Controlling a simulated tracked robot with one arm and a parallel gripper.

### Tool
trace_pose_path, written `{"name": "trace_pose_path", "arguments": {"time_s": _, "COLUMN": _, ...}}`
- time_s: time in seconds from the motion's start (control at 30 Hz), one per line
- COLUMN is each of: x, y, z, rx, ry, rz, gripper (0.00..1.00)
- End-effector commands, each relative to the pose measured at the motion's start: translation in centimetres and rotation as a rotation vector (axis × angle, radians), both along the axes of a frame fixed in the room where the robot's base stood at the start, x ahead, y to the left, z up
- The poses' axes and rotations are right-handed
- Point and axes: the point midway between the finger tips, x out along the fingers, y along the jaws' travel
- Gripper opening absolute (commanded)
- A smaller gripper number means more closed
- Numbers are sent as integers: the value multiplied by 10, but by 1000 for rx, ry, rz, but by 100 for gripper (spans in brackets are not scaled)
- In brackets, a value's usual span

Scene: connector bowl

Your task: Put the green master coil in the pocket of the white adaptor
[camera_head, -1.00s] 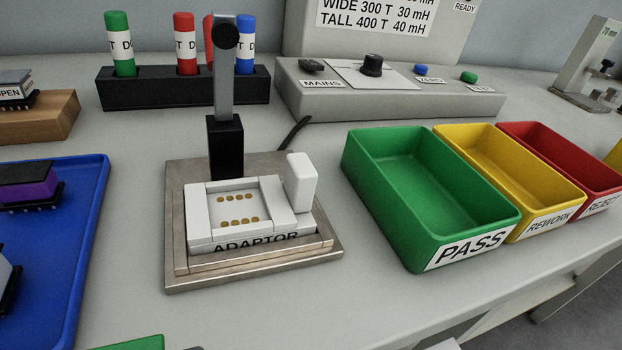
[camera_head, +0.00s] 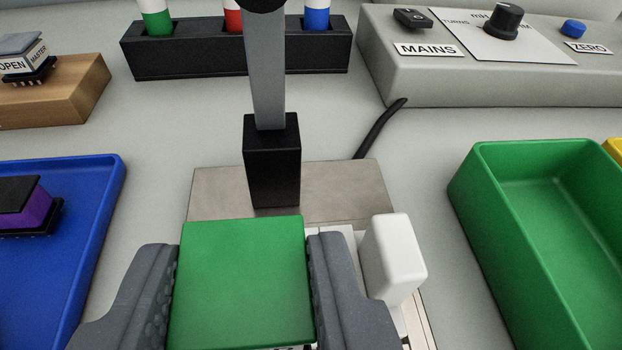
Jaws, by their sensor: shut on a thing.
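My gripper (camera_head: 244,285) is shut on the green master coil (camera_head: 240,275), with one grey finger on each side of it. The coil's flat green top faces the camera. The coil is over the white adaptor (camera_head: 345,236) and hides its pocket. I cannot tell whether the coil is above the pocket or touching it. The white block (camera_head: 394,258) on the adaptor's right side stands just right of my right finger. The adaptor sits on a metal base plate (camera_head: 340,188).
A black post with a grey upright arm (camera_head: 272,160) stands just behind the coil. A green bin (camera_head: 545,220) is to the right and a blue tray (camera_head: 100,190) to the left. A black rack (camera_head: 190,55) and the grey meter (camera_head: 440,75) stand behind.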

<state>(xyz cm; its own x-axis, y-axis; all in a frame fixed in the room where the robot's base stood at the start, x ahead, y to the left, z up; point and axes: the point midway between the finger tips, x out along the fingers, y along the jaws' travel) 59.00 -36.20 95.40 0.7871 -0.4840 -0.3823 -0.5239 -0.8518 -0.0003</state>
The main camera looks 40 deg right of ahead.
Motion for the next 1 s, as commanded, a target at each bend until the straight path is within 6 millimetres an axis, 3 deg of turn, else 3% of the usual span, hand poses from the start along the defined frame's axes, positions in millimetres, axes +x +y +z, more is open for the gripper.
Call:
{"name": "trace_pose_path", "arguments": {"time_s": 0.23, "x": 15, "y": -19, "z": -3, "rx": 0, "ry": 0, "rz": 0, "gripper": 9}}
{"name": "trace_pose_path", "arguments": {"time_s": 0.37, "x": 16, "y": -20, "z": -9, "rx": 1, "ry": 1, "rz": 0, "gripper": 9}}
{"name": "trace_pose_path", "arguments": {"time_s": 0.6, "x": 15, "y": -19, "z": -39, "rx": 5, "ry": 3, "rz": 1, "gripper": 9}}
{"name": "trace_pose_path", "arguments": {"time_s": 0.97, "x": 15, "y": -19, "z": -41, "rx": 2, "ry": 1, "rz": 1, "gripper": 9}}
{"name": "trace_pose_path", "arguments": {"time_s": 1.0, "x": 15, "y": -19, "z": -40, "rx": 2, "ry": 1, "rz": 1, "gripper": 41}}
